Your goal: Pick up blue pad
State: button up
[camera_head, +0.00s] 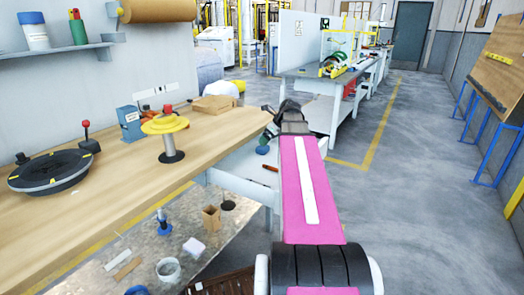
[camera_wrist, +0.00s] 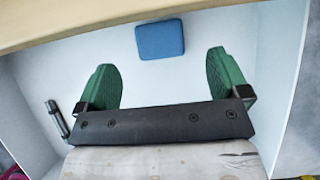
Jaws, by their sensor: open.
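The blue pad (camera_wrist: 160,40) is a small flat square with rounded corners. In the wrist view it lies on a white surface, beyond the fingertips and roughly centred between them. My gripper (camera_wrist: 159,62) has two green fingers spread wide with nothing between them. In the head view, my gripper (camera_head: 270,132) is beside the right end of the wooden bench, partly hidden by my wrist. A small blue shape just below it there looks like the pad (camera_head: 262,150).
The wooden bench top (camera_head: 105,195) has its edge close by; a wooden edge (camera_wrist: 60,28) also crosses the top of the wrist view. A dark cylindrical thing (camera_wrist: 57,118) lies at left there. A yellow spool stand (camera_head: 165,124) and a cardboard piece (camera_head: 213,105) stand on the bench.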

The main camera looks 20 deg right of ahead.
aim_at(263, 149)
jog(key=shift+x, duration=3)
jog(key=shift+s, duration=0.2)
jog(key=c, duration=1.1)
jog(key=shift+o, duration=0.2)
jog(key=shift+d, duration=0.1)
